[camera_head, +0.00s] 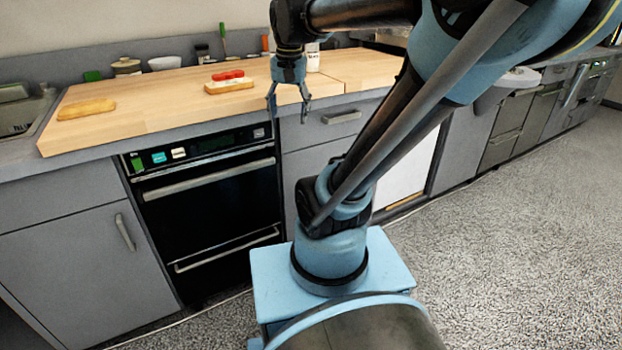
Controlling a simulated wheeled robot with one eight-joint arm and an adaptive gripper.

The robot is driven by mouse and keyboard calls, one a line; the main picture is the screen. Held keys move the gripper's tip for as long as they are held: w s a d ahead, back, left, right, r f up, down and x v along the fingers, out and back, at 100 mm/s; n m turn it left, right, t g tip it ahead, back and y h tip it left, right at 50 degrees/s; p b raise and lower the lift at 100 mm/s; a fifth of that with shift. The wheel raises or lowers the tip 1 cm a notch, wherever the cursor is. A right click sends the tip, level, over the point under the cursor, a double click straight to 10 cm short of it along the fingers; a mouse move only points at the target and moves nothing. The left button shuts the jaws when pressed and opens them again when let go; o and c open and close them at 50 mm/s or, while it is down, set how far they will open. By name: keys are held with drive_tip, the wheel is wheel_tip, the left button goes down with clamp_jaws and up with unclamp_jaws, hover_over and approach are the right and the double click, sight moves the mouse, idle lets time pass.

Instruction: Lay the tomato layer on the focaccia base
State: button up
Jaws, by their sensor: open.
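The red tomato layer (228,75) lies on top of a pale bread base (229,87) on the wooden counter, in the middle of the head view. Which layers lie between them is too small to tell. A second focaccia piece (86,109) lies alone at the left of the wooden board. My gripper (289,112) points down in front of the counter's edge, to the right of the tomato and bread. It is open and empty, apart from them.
The wooden counter (150,110) is clear between the two bread pieces. A sink (22,115) is at the far left. A black oven (210,205) sits below.

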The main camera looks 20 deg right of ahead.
drive_tip(key=s+d+f+n, duration=0.2)
drive_tip(key=s+f, duration=0.3)
drive_tip(key=f, duration=0.3)
drive_tip(key=s+d+f+n, duration=0.2)
drive_tip(key=s+f+n, duration=0.1)
drive_tip(key=s+f, duration=0.3)
wheel_tip(320, 180, down, 2)
drive_tip(key=shift+f+t, duration=0.2)
drive_tip(key=shift+t, duration=0.2)
drive_tip(key=shift+w+f, duration=0.2)
drive_tip(key=shift+w, duration=0.25)
drive_tip(key=shift+a, duration=0.1)
